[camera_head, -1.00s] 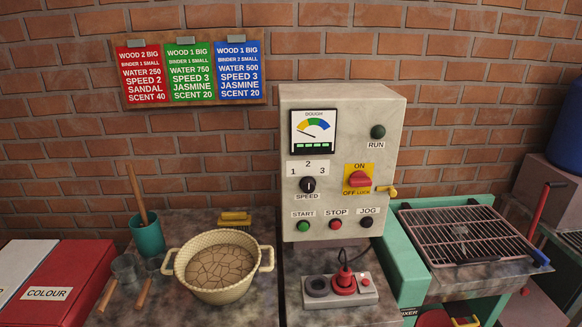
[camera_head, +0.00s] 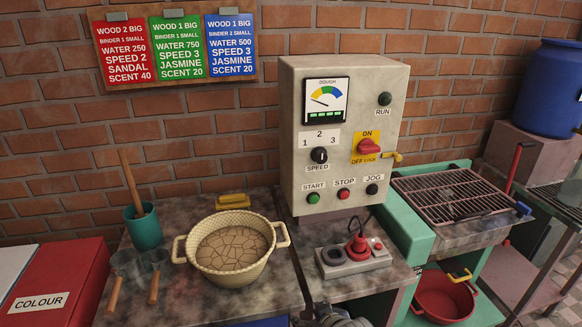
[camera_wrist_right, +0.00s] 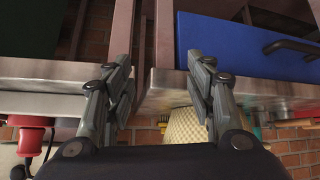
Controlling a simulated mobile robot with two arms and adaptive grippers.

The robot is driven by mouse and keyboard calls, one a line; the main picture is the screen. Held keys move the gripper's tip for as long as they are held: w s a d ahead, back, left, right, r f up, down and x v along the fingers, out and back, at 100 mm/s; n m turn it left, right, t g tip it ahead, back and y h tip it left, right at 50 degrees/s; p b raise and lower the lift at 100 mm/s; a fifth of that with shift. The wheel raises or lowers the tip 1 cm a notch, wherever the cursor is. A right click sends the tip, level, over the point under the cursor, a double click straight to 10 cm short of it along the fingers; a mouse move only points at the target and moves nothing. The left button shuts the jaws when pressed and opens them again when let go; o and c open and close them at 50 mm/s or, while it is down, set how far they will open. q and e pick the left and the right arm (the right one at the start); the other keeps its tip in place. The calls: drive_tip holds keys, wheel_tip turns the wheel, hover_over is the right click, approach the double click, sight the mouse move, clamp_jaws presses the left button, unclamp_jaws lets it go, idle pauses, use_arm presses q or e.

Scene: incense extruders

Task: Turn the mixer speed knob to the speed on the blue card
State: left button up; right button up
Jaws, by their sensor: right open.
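The mixer speed knob (camera_head: 319,155) is a round black knob on the grey control box (camera_head: 345,205), below a white plate marked 1, 2, 3. It has a pale pointer mark; its exact direction is too small to tell. The blue card (camera_head: 231,46) hangs at the right of three cards and reads SPEED 3. My right gripper (camera_wrist_right: 160,65) is open and empty in the right wrist view, below the counter's front edge and away from the knob. In the head view, a dark part of my arm shows at the bottom edge. My left gripper is out of view.
A cream two-handled basin (camera_head: 231,247) stands on the counter left of the box. A grey socket block with a red plug (camera_head: 359,246) lies in front of the box. A green-framed rack (camera_head: 450,198) stands right.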

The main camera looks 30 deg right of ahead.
drive_tip(key=w+d+r+t, duration=0.2)
drive_tip(key=w+r, duration=0.2)
drive_tip(key=r, duration=0.2)
drive_tip(key=m+t+h, duration=0.3)
drive_tip(key=t+h, duration=0.1)
drive_tip(key=t, duration=0.3)
approach(322, 160)
drive_tip(key=p+x, duration=0.1)
drive_tip(key=x, duration=0.7)
drive_tip(key=shift+w+d+r, duration=0.1)
drive_tip(key=shift+w, duration=0.15)
drive_tip(key=c, duration=1.1)
